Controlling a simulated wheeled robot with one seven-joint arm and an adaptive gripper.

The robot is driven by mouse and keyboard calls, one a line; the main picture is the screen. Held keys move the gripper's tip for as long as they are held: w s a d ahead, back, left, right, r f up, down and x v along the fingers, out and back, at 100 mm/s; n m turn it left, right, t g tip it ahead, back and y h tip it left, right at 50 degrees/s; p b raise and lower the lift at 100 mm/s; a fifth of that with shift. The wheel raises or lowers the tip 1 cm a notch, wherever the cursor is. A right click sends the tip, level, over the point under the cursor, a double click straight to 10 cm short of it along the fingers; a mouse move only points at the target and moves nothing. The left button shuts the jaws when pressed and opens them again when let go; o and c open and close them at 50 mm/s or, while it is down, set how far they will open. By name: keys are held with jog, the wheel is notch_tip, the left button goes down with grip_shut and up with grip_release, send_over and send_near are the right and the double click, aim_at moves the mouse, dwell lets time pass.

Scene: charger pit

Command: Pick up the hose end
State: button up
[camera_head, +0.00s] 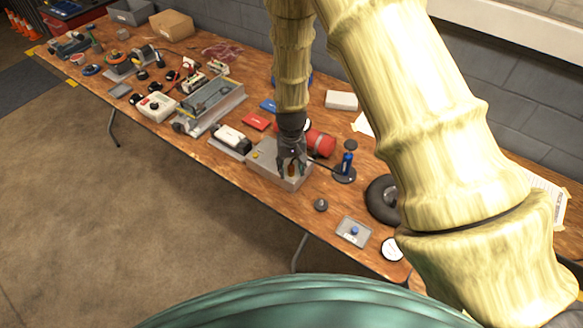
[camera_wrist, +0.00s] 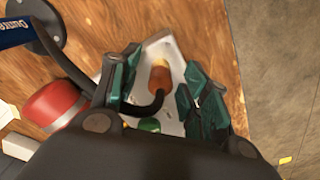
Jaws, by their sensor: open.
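The hose end (camera_wrist: 160,78) is a short orange-brown piece on a black hose (camera_wrist: 147,108) in the wrist view. It lies over a light grey box (camera_wrist: 172,126), between the two fingers of my gripper (camera_wrist: 161,62). The fingers stand apart on either side of it, and I cannot tell whether either touches it. In the head view my gripper (camera_head: 291,168) points down over the grey box (camera_head: 265,168). The hose runs from there to a blue hand pump (camera_head: 347,163), whose blue body also shows in the wrist view (camera_wrist: 14,32).
A red cylinder (camera_head: 320,143) lies behind the box; it also shows in the wrist view (camera_wrist: 52,104). A black tyre (camera_head: 383,198), a small grey cone (camera_head: 320,204) and a grey tray (camera_head: 342,238) are nearby. Other items crowd the wooden table (camera_head: 228,172) to the left.

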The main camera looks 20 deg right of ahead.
aim_at(291, 164)
grip_shut()
jog(key=shift+r, duration=0.1)
dwell(0.3)
jog(key=shift+r+b, duration=0.55)
jog(key=shift+r, duration=0.15)
jog(key=shift+r+b, duration=0.45)
jog(key=shift+r, duration=0.4)
jog(key=s+a+r+b, duration=0.1)
jog(key=s+b, duration=0.1)
jog(key=s, duration=0.6)
jog(key=s+a+b, duration=0.2)
jog(key=s, duration=0.5)
jog(key=shift+s+a+r, duration=0.2)
jog(key=shift+s+r, duration=0.15)
jog(key=shift+r, duration=0.05)
